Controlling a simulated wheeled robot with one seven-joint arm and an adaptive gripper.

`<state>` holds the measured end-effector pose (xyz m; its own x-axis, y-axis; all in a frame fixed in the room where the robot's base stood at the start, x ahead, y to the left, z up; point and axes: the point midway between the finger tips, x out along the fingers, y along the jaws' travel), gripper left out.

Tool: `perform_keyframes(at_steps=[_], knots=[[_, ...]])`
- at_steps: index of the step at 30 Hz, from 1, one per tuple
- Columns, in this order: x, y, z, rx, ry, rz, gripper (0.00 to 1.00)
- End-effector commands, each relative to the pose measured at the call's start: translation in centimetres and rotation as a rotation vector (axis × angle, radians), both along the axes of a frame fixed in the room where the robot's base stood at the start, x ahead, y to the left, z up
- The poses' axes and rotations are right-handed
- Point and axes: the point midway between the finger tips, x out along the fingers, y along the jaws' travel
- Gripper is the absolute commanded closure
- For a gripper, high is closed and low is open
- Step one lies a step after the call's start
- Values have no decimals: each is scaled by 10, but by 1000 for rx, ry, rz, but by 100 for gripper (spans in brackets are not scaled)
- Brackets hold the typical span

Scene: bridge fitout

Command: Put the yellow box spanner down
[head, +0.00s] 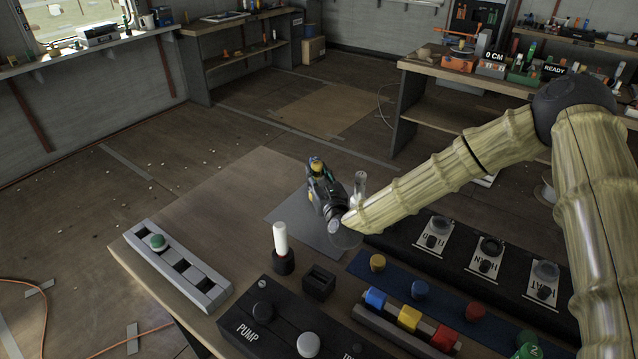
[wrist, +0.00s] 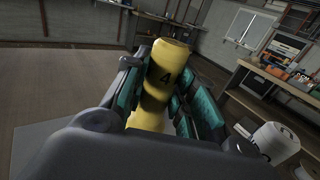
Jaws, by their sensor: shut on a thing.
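My gripper (head: 322,184) is shut on the yellow box spanner (wrist: 167,66), which bears a black "4". In the wrist view the spanner stands up between the teal finger pads. In the head view only a small yellow part of the spanner (head: 317,168) shows at the jaws, and the rest is hidden by the gripper. The gripper is over the grey mat (head: 290,215) on the wooden bench, near its far edge. Whether the spanner touches anything below cannot be told.
A clear cylinder (head: 359,187) stands close right of the gripper. A white cylinder on a dark base (head: 280,238), a black slotted block (head: 318,281) and the PUMP panel (head: 285,325) are nearer. A grey slotted rack (head: 185,270) is left. Bare bench (head: 215,200) lies left of the mat.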

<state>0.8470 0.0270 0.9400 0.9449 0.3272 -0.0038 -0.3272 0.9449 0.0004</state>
Motion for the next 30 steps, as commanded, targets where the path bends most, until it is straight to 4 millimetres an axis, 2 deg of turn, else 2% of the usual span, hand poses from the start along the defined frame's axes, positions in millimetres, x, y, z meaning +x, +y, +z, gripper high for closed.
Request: perform_keyframes(at_steps=[9,22,23,24,26,30], knots=[[1,-1,-32,1,-1,-1,100],[1,-3,-38,2,0,-3,100],[1,-3,-38,2,1,-3,72],[1,-3,-37,1,0,-3,65],[1,-3,-37,1,0,-3,54],[1,-3,-37,1,0,-3,52]])
